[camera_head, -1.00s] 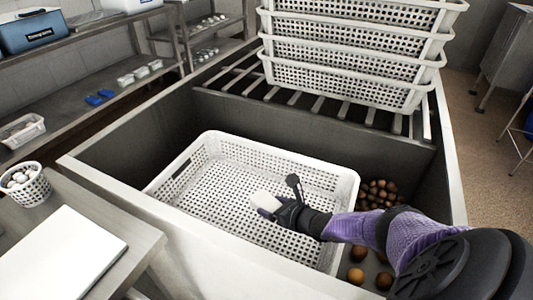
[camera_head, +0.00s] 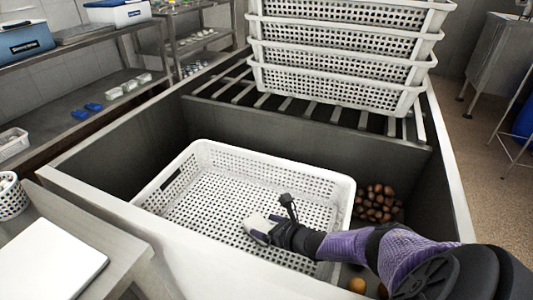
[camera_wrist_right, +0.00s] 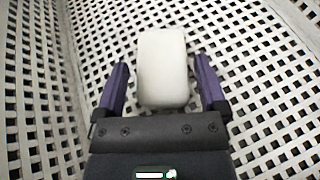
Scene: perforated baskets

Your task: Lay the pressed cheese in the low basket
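The low basket (camera_head: 205,150) is a white perforated tub inside the grey metal basin, seen in the head view; its lattice also fills the right wrist view (camera_wrist_right: 270,60). The pressed cheese (camera_wrist_right: 163,65) is a pale rounded block inside the basket. It shows small in the head view (camera_head: 256,222), partly hidden by my gripper. My right gripper (camera_wrist_right: 163,82) reaches down into the basket, its purple fingers on either side of the cheese with a visible gap at each side. The cheese appears to lie on the basket floor. My left gripper is not in view.
A stack of white perforated baskets (camera_head: 340,75) stands on the slatted rack (camera_head: 225,90) behind. Round brown items (camera_head: 377,203) lie in the basin right of the low basket. A bench with a white board (camera_head: 45,262) is at lower left. The basket's left part is clear.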

